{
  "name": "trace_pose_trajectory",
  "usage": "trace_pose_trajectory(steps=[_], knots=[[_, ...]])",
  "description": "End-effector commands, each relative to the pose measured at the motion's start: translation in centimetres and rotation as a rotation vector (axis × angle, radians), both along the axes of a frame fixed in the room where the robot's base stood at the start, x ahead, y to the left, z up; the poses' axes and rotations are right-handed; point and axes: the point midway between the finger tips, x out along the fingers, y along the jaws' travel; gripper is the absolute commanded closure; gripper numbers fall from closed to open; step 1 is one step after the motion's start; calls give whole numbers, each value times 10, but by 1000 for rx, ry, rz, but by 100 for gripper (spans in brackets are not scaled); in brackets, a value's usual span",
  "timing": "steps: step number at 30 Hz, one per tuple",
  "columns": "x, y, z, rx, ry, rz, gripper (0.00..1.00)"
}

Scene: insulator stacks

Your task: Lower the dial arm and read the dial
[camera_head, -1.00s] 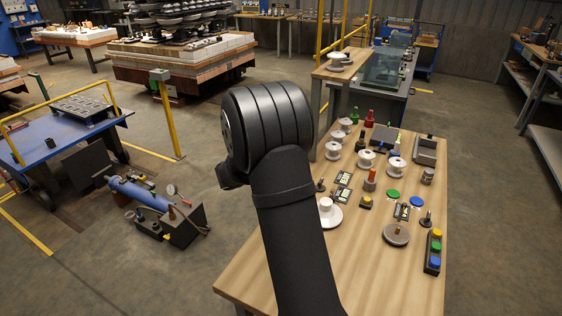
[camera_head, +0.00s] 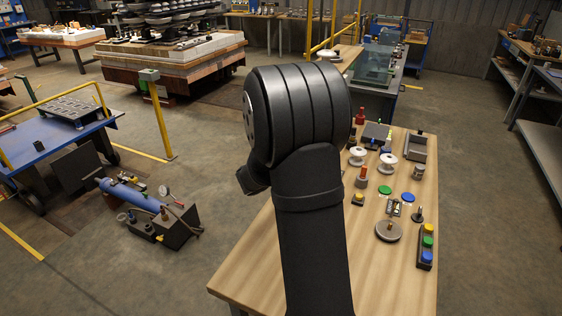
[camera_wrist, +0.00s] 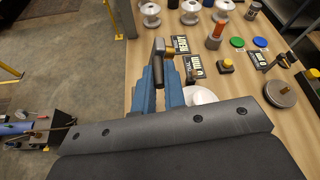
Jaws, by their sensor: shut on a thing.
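In the wrist view, my gripper (camera_wrist: 160,80) has two blue fingers over the wooden bench. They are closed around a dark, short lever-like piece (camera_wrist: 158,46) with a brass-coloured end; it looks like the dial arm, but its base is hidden. Two small display panels (camera_wrist: 195,68) with printed labels lie just to its right. A white round piece (camera_wrist: 202,96) is partly hidden behind my gripper housing. I cannot read any dial value. In the head view my black arm covers the gripper and this part of the bench.
On the bench (camera_head: 250,265), a grey disc (camera_head: 389,231), a green disc (camera_head: 384,190), a blue disc (camera_head: 408,197) and a three-button box (camera_head: 426,246) stand to the right. White insulators (camera_head: 388,163) stand farther back. A blue-cylinder pump (camera_head: 150,210) is on the floor at left.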

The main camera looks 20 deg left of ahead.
Motion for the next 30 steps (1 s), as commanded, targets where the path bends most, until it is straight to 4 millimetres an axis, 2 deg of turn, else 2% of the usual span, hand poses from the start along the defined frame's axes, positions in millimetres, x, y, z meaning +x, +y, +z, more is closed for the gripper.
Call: trace_pose_trajectory(steps=[11,20,30], knots=[[0,-36,-14,301,1,-1,100],[0,-60,-34,306,0,-1,100],[0,-82,-66,306,1,-1,100]])
